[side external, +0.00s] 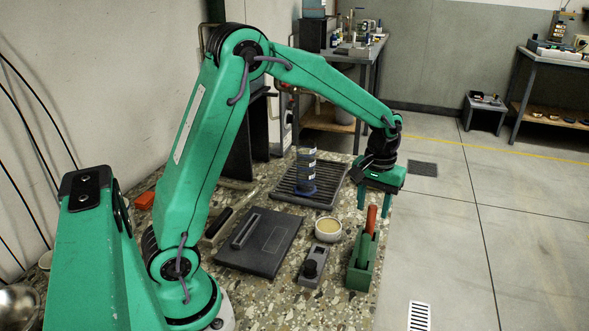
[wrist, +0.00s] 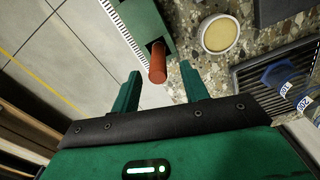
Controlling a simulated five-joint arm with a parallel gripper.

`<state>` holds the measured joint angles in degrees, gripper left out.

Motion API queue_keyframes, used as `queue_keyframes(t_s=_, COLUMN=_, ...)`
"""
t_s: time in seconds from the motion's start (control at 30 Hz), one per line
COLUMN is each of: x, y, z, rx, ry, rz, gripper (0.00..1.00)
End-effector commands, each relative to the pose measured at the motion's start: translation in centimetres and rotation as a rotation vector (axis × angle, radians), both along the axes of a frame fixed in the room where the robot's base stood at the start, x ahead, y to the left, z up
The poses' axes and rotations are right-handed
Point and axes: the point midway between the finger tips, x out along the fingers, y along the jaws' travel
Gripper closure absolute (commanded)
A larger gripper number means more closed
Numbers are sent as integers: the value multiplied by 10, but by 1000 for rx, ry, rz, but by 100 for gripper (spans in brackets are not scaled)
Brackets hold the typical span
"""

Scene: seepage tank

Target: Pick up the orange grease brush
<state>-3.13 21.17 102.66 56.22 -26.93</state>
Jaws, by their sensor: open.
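The orange grease brush (side external: 371,219) shows as an orange-red handle standing up out of a green holder (side external: 361,274) at the right edge of the speckled table. Its lower part is hidden in the holder. My gripper (side external: 374,204) points down behind the handle in the side view, open and empty. In the wrist view the brush's handle end (wrist: 158,64) appears just beyond and between the two spread green fingertips of my gripper (wrist: 160,70). I see no contact with it. The green holder (wrist: 146,26) lies beyond it there.
A blue-banded cylinder (side external: 306,170) stands on a dark grate (side external: 328,196). A dark plate (side external: 270,255) lies further left. The floor is right of the table edge.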

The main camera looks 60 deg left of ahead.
Motion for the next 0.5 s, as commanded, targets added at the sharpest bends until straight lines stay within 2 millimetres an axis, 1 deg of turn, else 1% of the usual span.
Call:
queue_keyframes(t_s=0.07, x=0, y=0, z=-4, rx=0, ry=0, rz=0, gripper=55)
queue_keyframes(t_s=0.33, x=-1, y=-1, z=-9, rx=-1, ry=1, rz=0, gripper=55)
queue_keyframes(t_s=0.5, x=-2, y=-2, z=-24, rx=0, ry=2, rz=0, gripper=55)
